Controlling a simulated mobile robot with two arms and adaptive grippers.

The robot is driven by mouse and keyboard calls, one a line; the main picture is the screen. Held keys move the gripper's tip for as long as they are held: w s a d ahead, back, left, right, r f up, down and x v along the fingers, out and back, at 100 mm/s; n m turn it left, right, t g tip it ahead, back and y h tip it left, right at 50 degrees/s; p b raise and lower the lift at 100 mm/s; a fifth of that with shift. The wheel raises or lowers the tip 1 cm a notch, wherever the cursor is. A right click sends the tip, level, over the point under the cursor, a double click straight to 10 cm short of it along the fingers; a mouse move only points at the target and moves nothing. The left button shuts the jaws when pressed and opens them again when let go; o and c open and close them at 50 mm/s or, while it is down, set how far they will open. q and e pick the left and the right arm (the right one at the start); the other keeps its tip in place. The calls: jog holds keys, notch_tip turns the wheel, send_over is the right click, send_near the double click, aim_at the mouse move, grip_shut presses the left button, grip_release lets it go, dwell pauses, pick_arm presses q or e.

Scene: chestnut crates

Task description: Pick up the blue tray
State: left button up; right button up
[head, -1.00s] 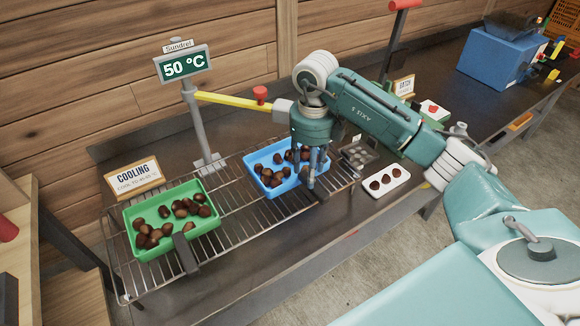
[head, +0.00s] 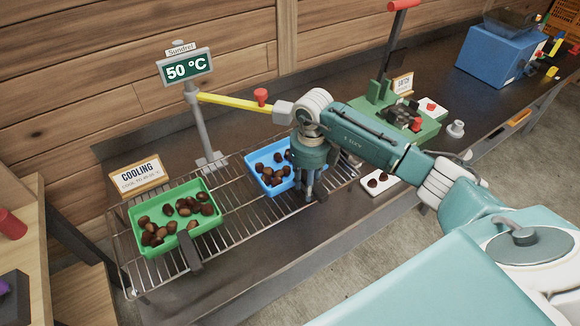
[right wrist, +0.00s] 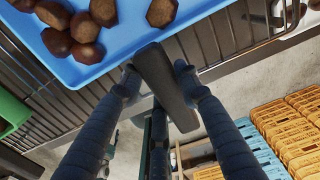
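The blue tray (head: 272,193) holds several chestnuts and sits on the right part of the wire rack (head: 238,214). It also shows in the right wrist view (right wrist: 128,42) with its dark handle (right wrist: 165,84) sticking out. My right gripper (head: 309,192) is at the tray's near right side, pointing down. In the right wrist view its fingers (right wrist: 157,80) lie close against both sides of the handle and look shut on it. The arm and fingers hide the tray's right part in the head view. My left gripper is not in view.
A green tray (head: 155,249) of chestnuts stands left on the rack, by the COOLING sign (head: 136,174). The display post (head: 200,120) with a yellow arm (head: 230,100) rises behind. A small white tray (head: 395,183) and a green press (head: 425,128) are to the right.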

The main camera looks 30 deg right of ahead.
jog(key=shift+r, duration=0.1)
grip_shut()
jog(key=shift+w, duration=0.1)
